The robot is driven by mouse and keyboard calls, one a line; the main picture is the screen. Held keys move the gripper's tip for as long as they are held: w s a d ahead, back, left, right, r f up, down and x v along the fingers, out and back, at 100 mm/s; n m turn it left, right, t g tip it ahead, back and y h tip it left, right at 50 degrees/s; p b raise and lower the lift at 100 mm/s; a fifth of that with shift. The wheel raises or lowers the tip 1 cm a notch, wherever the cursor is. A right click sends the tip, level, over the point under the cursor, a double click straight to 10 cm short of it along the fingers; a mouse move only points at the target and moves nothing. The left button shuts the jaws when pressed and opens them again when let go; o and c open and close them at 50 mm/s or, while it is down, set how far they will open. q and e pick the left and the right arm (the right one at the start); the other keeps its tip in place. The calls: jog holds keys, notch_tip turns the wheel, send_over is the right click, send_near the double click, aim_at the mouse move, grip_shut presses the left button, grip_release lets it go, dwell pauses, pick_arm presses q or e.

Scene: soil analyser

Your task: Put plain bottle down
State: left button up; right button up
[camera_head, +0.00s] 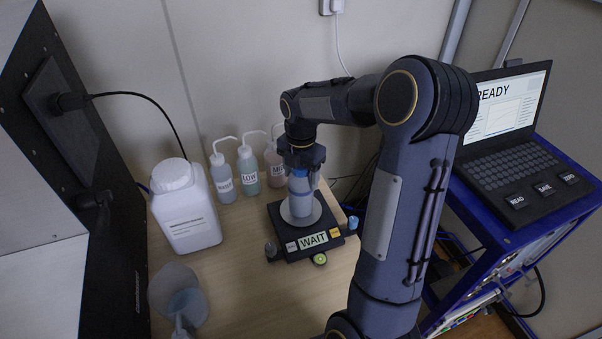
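The plain bottle (300,201) is pale and translucent with a blue top and no label that I can see. It stands upright at the round plate of a small black device (283,243) whose display reads "WAIT". I cannot tell whether its base rests fully on the plate. My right gripper (303,168) comes down from above with its fingers around the bottle's top. The fingers partly hide the cap, and I cannot tell whether they press on it. My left gripper is not in view.
A white jug (187,212) and several labelled wash bottles (248,166) stand left of and behind the device. A clear funnel-like vessel (183,302) is at the front left. A laptop reading "READY" (508,115) is on a blue cart at right. Bare wood (240,295) lies in front.

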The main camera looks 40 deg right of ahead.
jog(key=o, duration=0.3)
notch_tip(320, 180, up, 12)
jog(key=s+a+f+m+t+y, duration=0.1)
jog(key=s+a+m+t, duration=0.1)
jog(key=s+a+m, duration=0.3)
jog(key=s+a+f+m+t+y, duration=0.1)
jog(key=s+a+m, duration=0.5)
jog(key=s+m, duration=0.3)
jog(key=s+a+f+m+t+y, duration=0.1)
jog(key=s+a+m+t, duration=0.1)
jog(key=s+a+m, duration=0.3)
jog(key=shift+s+a+f+m+t+y, duration=0.2)
jog(key=shift+s+m, duration=0.3)
jog(key=shift+m, duration=0.5)
jog(key=shift+s+a+f+m+t+y, duration=0.15)
jog(key=shift+s+m, duration=0.35)
jog(key=shift+m, duration=0.5)
